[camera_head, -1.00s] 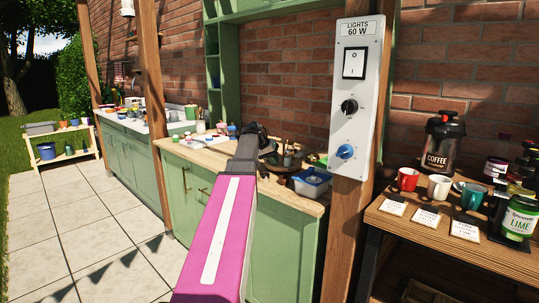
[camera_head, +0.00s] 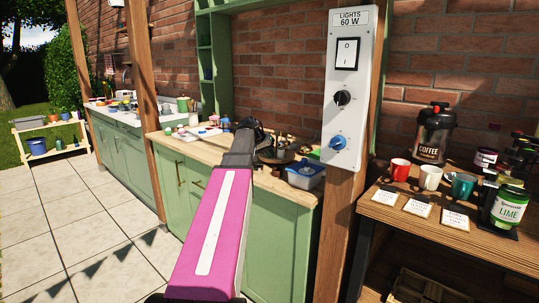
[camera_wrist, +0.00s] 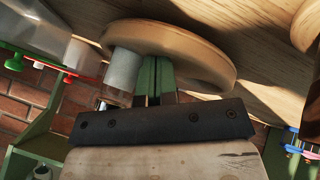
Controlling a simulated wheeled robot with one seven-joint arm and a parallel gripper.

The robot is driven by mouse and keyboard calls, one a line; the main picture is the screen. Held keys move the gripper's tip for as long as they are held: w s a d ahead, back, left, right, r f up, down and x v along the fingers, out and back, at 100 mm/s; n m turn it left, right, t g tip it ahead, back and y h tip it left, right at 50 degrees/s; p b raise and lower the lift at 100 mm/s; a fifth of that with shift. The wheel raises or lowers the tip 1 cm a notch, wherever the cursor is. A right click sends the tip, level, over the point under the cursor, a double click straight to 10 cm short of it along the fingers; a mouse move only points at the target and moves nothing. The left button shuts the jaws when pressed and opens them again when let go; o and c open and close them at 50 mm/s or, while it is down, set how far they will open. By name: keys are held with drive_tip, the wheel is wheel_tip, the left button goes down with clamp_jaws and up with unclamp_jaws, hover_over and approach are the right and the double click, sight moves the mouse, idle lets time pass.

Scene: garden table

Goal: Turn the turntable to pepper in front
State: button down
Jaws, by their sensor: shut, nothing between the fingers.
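The wrist view is upside down. A round, pale wooden disc, which looks like the turntable (camera_wrist: 205,48), lies over the wooden worktop. A grey cylinder (camera_wrist: 124,72) with a brownish end stands at the disc's left side in that view. I see no label on it and cannot tell whether it is the pepper. My gripper (camera_wrist: 156,82) is shut and empty, with its fingertips at or very near the disc's edge, right beside the cylinder; contact is unclear. In the head view my gripper (camera_head: 249,130) is dark and reaches over the worktop, hiding part of the items there.
The wooden worktop (camera_head: 228,152) on green cabinets carries jars and a blue tub (camera_head: 305,176). A wooden post with a white switch panel (camera_head: 348,90) stands right of my arm. A side table (camera_head: 455,235) holds mugs, a coffee jar and a lime tin. Paving at left is clear.

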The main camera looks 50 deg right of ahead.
sight(283, 150)
drive_tip(key=shift+s+n+t, duration=0.35)
drive_tip(key=shift+n+t, duration=0.05)
drive_tip(key=shift+n, duration=0.3)
drive_tip(key=shift+s+d+n+t+h, duration=0.15)
drive_tip(key=shift+s+n+t, duration=0.2)
drive_tip(key=shift+n, duration=0.25)
drive_tip(key=shift+s+d+n+t+h, duration=0.15)
drive_tip(key=shift+s+n+t, duration=0.2)
drive_tip(key=shift+n, duration=0.25)
drive_tip(key=shift+s+d+n+t, duration=0.3)
drive_tip(key=shift+n+t, duration=0.25)
drive_tip(key=shift+n, duration=0.25)
drive_tip(key=shift+s+d+n+t, duration=0.15)
drive_tip(key=shift+s+n+t, duration=0.3)
drive_tip(key=shift+n, duration=0.35)
drive_tip(key=shift+s+d+n+t, duration=0.25)
drive_tip(key=shift+n+t, duration=0.35)
drive_tip(key=shift+n, duration=0.2)
drive_tip(key=shift+s+d, duration=0.2)
drive_tip(key=shift+d, duration=0.1)
drive_tip(key=shift+s+d, duration=0.25)
drive_tip(key=shift+d, duration=0.1)
